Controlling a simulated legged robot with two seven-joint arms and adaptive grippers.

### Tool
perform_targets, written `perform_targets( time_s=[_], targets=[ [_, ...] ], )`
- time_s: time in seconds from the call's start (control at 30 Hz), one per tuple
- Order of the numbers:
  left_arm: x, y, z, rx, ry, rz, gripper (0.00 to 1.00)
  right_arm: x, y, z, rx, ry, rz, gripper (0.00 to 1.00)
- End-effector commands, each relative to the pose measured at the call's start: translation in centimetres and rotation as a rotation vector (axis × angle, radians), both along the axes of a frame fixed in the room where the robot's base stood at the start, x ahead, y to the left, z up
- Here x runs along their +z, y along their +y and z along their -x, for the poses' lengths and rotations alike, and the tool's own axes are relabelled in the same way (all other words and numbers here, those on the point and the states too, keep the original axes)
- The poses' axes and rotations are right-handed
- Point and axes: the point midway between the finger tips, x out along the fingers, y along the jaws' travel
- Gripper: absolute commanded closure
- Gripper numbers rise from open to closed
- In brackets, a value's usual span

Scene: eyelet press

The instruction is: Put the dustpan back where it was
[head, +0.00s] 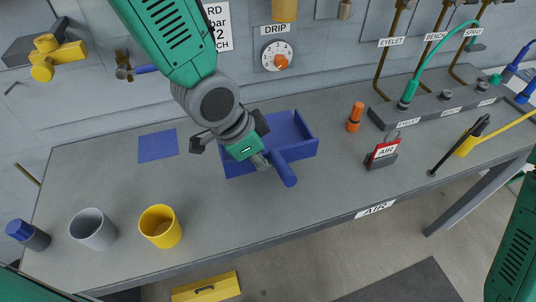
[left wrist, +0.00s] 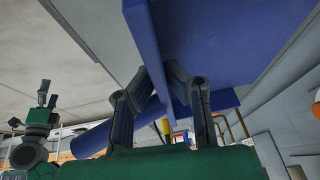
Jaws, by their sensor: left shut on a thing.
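The blue dustpan (head: 291,128) is a shallow walled pan with a round handle (head: 284,168) pointing toward the bench's front edge. My left gripper (head: 258,160) is shut on it beside the handle. In the left wrist view the fingers (left wrist: 165,105) close on a thin blue wall of the dustpan (left wrist: 215,40). I cannot tell whether the pan touches the bench. A flat blue square (head: 157,145) lies on the bench to the left of the pan. My right gripper (left wrist: 38,118) shows small in the left wrist view, its fingers spread and empty.
The grey bench (head: 120,190) carries a grey cup (head: 93,230), a yellow cup (head: 161,226) and a blue-capped bottle (head: 28,235) at front left. The bench between square and cups is clear.

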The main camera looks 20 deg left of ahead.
Motion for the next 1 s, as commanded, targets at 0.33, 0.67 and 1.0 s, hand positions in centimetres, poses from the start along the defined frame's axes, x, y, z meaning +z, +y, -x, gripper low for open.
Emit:
perform_targets(
  time_s=[0.33,0.67,1.0],
  targets=[
    [-5.2,0.0,-0.4,0.000,0.006,-0.001,1.00,-0.1,0.0,0.0,0.000,0.000,0.000,0.26],
    [-9.1,0.0,-0.4,0.001,0.004,0.000,1.00,-0.1,0.0,0.0,0.000,0.000,0.000,0.26],
    [-9.2,0.0,-0.4,0.000,0.004,0.000,0.84,-0.2,0.0,0.0,0.000,0.000,0.000,0.26]
  ],
)
